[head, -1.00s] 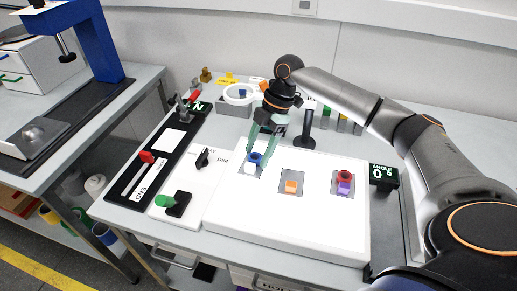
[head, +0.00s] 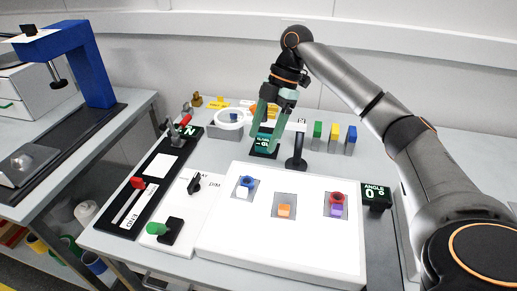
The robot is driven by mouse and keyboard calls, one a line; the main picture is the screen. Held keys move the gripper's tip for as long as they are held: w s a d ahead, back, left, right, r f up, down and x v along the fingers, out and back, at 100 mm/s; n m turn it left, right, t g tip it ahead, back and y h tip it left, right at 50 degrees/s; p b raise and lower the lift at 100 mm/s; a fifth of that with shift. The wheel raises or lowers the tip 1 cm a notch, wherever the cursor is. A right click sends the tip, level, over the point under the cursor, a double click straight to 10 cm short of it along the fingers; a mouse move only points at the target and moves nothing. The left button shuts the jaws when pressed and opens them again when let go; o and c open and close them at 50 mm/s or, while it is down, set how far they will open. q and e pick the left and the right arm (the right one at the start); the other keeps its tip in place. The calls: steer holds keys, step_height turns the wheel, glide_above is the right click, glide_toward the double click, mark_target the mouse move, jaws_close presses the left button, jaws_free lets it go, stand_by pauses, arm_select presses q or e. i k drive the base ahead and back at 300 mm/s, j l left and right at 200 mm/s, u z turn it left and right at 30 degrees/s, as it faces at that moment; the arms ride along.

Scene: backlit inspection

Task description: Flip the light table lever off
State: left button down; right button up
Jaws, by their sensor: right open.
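The light table (head: 285,235) is a bright white slab at the front middle, and its surface looks lit. On a white panel to its left are a green-handled lever (head: 157,228) on a black base and a black knob (head: 194,183). The green handle points left. Lettering by the knob includes "DIM". My right gripper (head: 267,135) is open, with its green fingers pointing down behind the light table, in front of a small dark display (head: 264,146). It is well apart from the green lever. My left gripper is not in view.
On the light table are a blue ring with a white block (head: 244,187), an orange block (head: 284,210) and a red ring with a purple block (head: 337,204). A black stand (head: 296,163), a magnifier ring (head: 229,117) and colored blocks stand behind. A red-handled slider (head: 138,183) is left.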

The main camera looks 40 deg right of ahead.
mark_target(153, 228)
steer(key=k+j, duration=0.8)
